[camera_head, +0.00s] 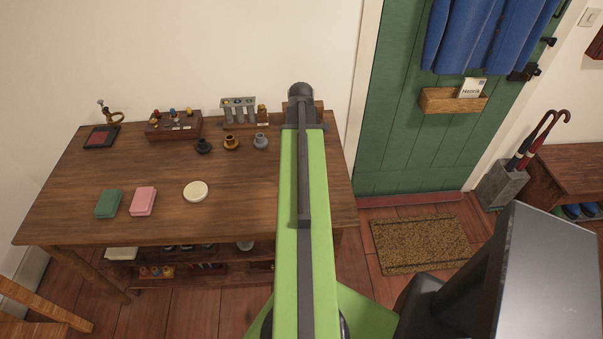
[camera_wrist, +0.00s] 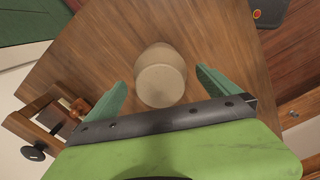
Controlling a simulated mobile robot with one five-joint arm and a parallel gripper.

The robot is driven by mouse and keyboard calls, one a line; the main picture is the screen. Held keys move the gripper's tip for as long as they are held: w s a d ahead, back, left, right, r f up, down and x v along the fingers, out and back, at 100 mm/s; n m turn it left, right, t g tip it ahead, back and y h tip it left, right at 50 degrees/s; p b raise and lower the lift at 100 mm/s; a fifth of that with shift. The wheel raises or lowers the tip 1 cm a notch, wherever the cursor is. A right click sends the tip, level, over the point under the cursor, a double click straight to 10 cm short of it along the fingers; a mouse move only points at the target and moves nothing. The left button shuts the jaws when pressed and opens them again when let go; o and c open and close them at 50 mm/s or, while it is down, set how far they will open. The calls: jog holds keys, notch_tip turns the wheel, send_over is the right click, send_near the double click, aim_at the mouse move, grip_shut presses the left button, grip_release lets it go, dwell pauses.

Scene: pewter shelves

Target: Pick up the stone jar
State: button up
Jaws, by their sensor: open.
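In the wrist view a beige-grey rounded jar (camera_wrist: 160,80), which looks like the stone jar, stands on the brown wooden table (camera_wrist: 95,50). My gripper (camera_wrist: 160,76) is open, with one green finger to the left of the jar and one to the right. A gap shows on each side, and nothing is held. I cannot tell how far down the fingers reach beside the jar. In the head view my arm covers the jar and the gripper.
In the head view the table (camera_head: 130,165) carries a green block (camera_head: 108,203), a pink block (camera_head: 143,201), a cream disc (camera_head: 195,191) and several small pots and racks along the back. A wooden stand (camera_wrist: 50,115) is left of my gripper.

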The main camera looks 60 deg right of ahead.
notch_tip(320, 180, down, 3)
jog(key=shift+r+b, duration=0.1)
jog(key=shift+b, duration=0.6)
jog(key=shift+r, duration=0.15)
jog(key=c, duration=2.1)
jog(key=shift+o, duration=0.2)
jog(key=shift+r+p, duration=0.1)
jog(key=shift+p, duration=0.2)
